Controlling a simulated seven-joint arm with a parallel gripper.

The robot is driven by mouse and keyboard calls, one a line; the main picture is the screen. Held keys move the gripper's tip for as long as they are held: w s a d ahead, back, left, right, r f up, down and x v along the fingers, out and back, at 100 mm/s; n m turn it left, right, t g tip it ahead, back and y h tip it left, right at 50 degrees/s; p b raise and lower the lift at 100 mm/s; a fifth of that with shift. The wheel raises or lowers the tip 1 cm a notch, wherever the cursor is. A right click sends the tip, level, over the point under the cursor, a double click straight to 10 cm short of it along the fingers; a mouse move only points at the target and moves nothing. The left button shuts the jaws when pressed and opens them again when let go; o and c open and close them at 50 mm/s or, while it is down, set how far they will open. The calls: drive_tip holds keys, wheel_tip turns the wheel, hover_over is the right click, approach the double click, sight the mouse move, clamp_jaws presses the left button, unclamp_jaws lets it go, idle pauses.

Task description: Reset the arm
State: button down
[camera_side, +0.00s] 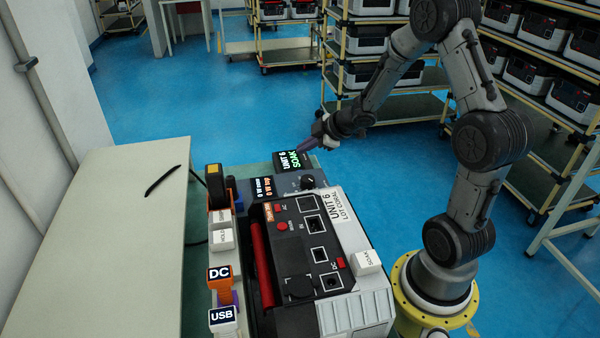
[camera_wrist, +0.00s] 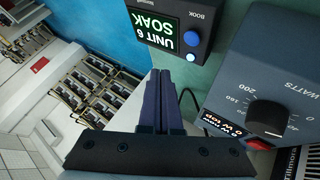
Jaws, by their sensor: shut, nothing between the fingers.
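My gripper (camera_side: 302,146) is at the end of my raised arm, close to a small display box reading UNIT 6 SOAK (camera_side: 294,160). In the wrist view my gripper (camera_wrist: 160,73) has its two dark fingers side by side, shut and empty. Whether the fingers touch the box cannot be told.
A load box with a WATTS dial (camera_wrist: 267,117) stands right of the fingers. The UNIT 6 power station (camera_side: 312,250) lies on the bench, beside DC (camera_side: 219,275) and USB (camera_side: 223,318) plugs. A pale table (camera_side: 110,230) is at left. Racks (camera_side: 390,105) stand behind on blue floor.

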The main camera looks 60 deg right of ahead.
drive_tip(key=shift+w+a, duration=0.1)
drive_tip(key=shift+a, duration=0.1)
drive_tip(key=w+a+r+n+t, duration=0.1)
drive_tip(key=a+r, duration=0.3)
drive_tip(key=r, duration=0.3)
drive_tip(key=w+a+r+t, duration=0.2)
drive_tip(key=a+r, duration=0.2)
drive_tip(key=r, duration=0.3)
drive_tip(key=s+a+r+m+h, duration=0.2)
drive_tip(key=s+a+r, duration=0.2)
drive_tip(key=s+r, duration=0.3)
drive_tip(key=s+a+f+m+g, duration=0.2)
drive_tip(key=s, duration=0.5)
drive_tip(key=s+a+f+m+g+y, duration=0.1)
drive_tip(key=s+a+f+m+g, duration=0.1)
drive_tip(key=s, duration=0.5)
drive_tip(key=s+a+f+m+g+y, duration=0.1)
drive_tip(key=s+a+f+m+g, duration=0.1)
drive_tip(key=s, duration=0.5)
drive_tip(key=shift+s+a+m+g, duration=0.3)
drive_tip(key=shift+a+m, duration=0.25)
drive_tip(key=shift+m, duration=0.15)
